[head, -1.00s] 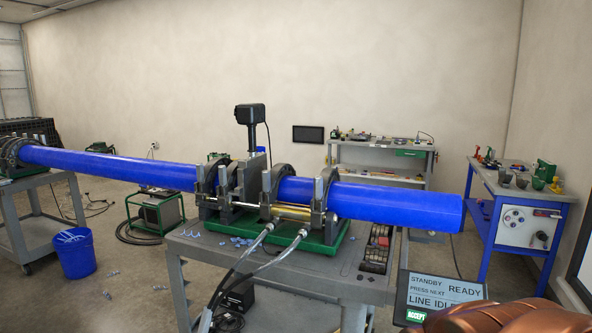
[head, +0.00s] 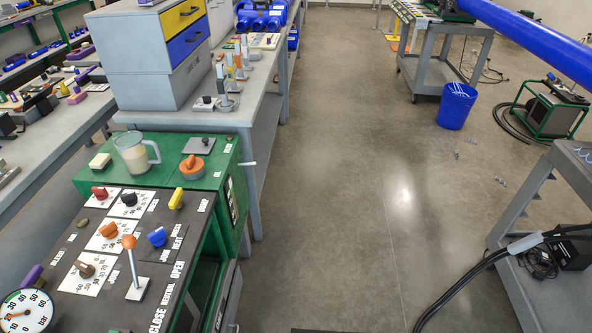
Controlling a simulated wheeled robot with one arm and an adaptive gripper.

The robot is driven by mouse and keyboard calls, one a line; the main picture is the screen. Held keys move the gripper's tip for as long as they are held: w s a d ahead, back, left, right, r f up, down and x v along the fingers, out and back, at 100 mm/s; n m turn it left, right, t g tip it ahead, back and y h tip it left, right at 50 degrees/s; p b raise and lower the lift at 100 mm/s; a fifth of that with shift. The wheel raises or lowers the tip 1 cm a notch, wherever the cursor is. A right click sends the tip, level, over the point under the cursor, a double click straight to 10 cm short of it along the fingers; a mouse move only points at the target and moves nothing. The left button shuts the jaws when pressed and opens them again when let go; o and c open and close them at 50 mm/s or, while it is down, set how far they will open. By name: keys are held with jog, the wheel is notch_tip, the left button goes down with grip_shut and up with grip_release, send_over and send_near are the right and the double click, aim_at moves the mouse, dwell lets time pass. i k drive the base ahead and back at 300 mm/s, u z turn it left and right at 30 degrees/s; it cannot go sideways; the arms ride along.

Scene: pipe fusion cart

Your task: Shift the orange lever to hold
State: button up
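On the control panel at the lower left, a lever with an orange ball top (head: 129,242) stands on a white base, leaning slightly to the left. Beside its base are the words CLOSE, NEUTRAL and OPEN. I cannot read a HOLD label there for sure. Other orange controls are an orange knob (head: 109,230) on a white dial plate and a larger orange rotary handle (head: 192,163) on the green cabinet (head: 215,152). My gripper is not in view.
The panel also has red (head: 99,193), black (head: 129,199), yellow (head: 177,196), blue (head: 157,237) and brown (head: 86,269) knobs and a gauge (head: 26,309). A jug (head: 133,152) stands on the cabinet.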

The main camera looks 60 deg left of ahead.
aim_at(128, 242)
jog(key=u, duration=2.45)
jog(key=i, duration=0.65)
jog(key=u, duration=2.6)
